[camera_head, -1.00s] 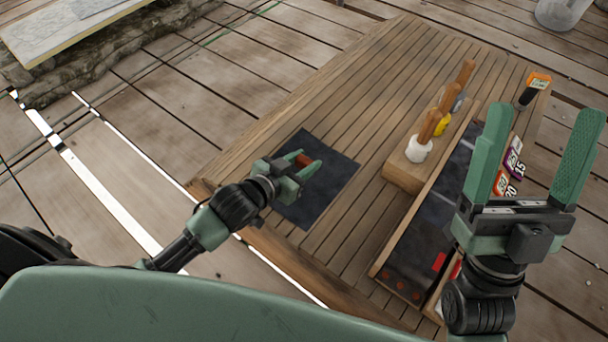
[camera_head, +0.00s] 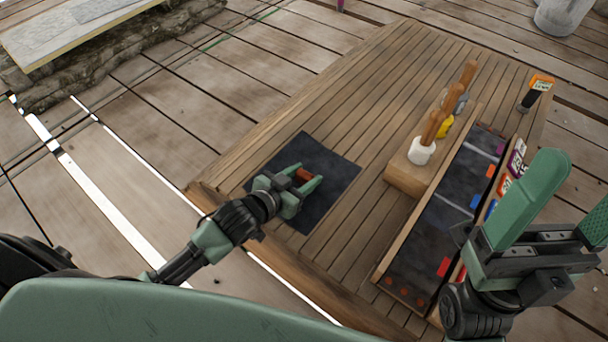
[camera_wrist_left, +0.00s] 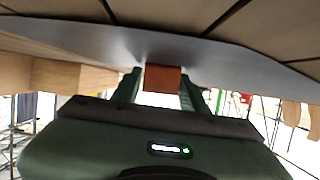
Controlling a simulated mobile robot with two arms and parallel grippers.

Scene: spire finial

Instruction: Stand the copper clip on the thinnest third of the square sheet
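The copper clip (camera_head: 304,174) is a small orange-brown block between the fingers of my left gripper (camera_head: 305,177), which is shut on it. In the left wrist view the clip (camera_wrist_left: 162,79) sits between both fingers, close against the grey underside-like surface of the sheet (camera_wrist_left: 90,42). In the head view the dark square sheet (camera_head: 335,172) lies flat on the slatted table, with the clip over its middle. I cannot tell whether the clip touches the sheet, nor where its thirds differ in thickness. My right gripper (camera_head: 580,182) is open and empty at the right.
The slatted wooden table (camera_head: 370,85) has free room behind the sheet. A wooden block (camera_head: 405,177) right of it holds several wooden-handled tools. Beyond that lies a long dark tray (camera_head: 425,240) with coloured tabs. An orange-topped device (camera_head: 541,82) stands at the far right.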

